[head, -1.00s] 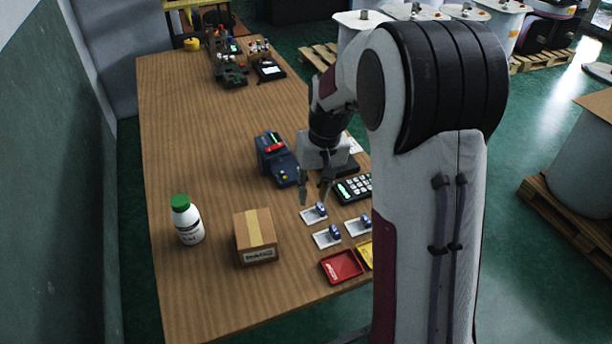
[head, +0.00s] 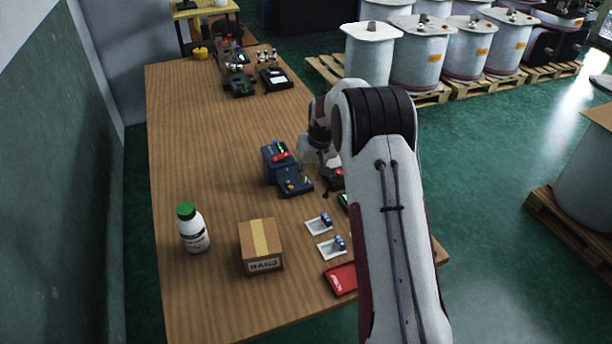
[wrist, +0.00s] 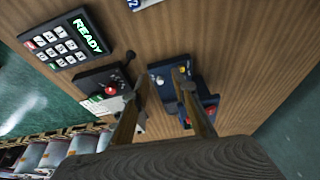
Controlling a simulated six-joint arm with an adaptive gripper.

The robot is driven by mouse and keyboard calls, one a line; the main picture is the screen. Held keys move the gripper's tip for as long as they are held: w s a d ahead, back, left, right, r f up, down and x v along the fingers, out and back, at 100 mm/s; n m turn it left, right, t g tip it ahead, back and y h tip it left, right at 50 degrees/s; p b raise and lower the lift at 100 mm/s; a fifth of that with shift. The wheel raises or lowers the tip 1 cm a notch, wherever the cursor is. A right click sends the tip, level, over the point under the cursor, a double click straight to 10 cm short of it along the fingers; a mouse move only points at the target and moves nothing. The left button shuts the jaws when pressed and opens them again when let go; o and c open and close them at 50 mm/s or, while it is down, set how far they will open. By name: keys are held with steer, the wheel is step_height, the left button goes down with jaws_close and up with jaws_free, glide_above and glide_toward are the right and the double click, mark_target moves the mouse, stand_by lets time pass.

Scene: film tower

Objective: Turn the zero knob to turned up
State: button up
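A dark blue device (head: 294,184) with a red and green top part stands on the table in the head view. In the wrist view the same blue device (wrist: 207,100) shows a small pale round control (wrist: 159,81) and a yellow button (wrist: 183,70). I cannot tell which control is the zero knob. My gripper (head: 316,187) is above the right side of the blue device in the head view. In the wrist view my gripper (wrist: 163,80) is open and empty, with its fingers apart and partly covering the device. I cannot tell whether a fingertip touches it.
A black box with a red button (wrist: 111,90) and a lever sits beside the blue device. A keypad (wrist: 62,43) reads READY. On the table are a cardboard box (head: 260,250), a white bottle (head: 193,232), white plates (head: 332,249) with blue parts and a red tray (head: 342,278).

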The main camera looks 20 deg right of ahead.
steer(key=w+r, duration=0.1)
steer(key=w+t, duration=0.1)
steer(key=shift+w+d+r, duration=0.3)
steer(key=shift+d+r, duration=0.05)
steer(key=shift+r, duration=0.05)
steer(key=shift+f, duration=0.1)
steer(key=shift+x, duration=3.8)
steer(key=shift+d, duration=0.1)
jaws_close()
